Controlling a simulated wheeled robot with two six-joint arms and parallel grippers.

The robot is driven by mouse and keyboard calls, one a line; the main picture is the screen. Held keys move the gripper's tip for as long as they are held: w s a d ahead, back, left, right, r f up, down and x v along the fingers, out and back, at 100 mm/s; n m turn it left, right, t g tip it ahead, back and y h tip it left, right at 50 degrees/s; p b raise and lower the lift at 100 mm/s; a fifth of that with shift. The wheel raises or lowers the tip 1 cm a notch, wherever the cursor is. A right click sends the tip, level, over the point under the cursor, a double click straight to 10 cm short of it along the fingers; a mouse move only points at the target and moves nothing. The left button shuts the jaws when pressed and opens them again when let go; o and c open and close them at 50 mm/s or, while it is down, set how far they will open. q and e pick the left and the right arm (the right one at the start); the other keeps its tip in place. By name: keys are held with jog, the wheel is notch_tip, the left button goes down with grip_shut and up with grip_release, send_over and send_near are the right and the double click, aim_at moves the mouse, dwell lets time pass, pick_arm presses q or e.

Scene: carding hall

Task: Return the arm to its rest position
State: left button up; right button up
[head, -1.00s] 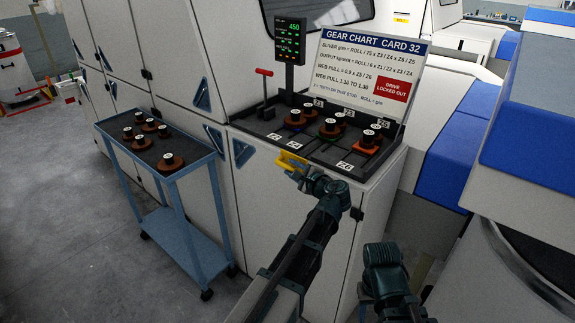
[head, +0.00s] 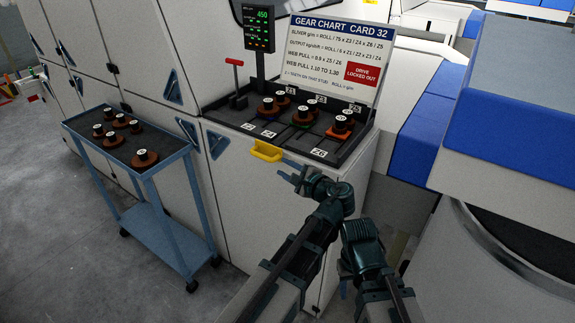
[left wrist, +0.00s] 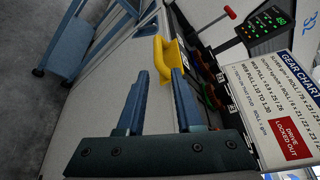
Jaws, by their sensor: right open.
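The left arm reaches in from the bottom of the head view. My right gripper (head: 344,288) hangs low beside the left arm. It is small and partly hidden behind its wrist, with no object seen in it.
The cabinet top holds a dark tray (head: 268,138) with several brown gears, a red lever (head: 236,77) and a gear chart (head: 330,60). A blue trolley (head: 165,163) with more gears stands left. A blue-and-white machine (head: 505,110) is close on the right. Floor is clear at lower left.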

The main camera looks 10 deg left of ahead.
pick_arm(q)
jog(key=s+a+f+n+g+h, duration=0.25)
jog(key=s+f+n, duration=0.2)
jog(key=f, duration=0.25)
jog(key=s+a+f+n+g+h, duration=0.2)
jog(key=s+f+n+g+h, duration=0.15)
jog(key=s+f, duration=0.25)
jog(key=s+d+f+n+g+h, duration=0.1)
jog(key=s+d+f+g+h, duration=0.1)
jog(key=s+d, duration=0.4)
jog(key=s+d+f+n+g+h, duration=0.1)
jog(key=s+d+f+g+h, duration=0.1)
jog(key=s+d, duration=0.5)
jog(key=d, duration=0.3)
jog(key=shift+n+h, duration=0.3)
jog(key=shift+h, duration=0.1)
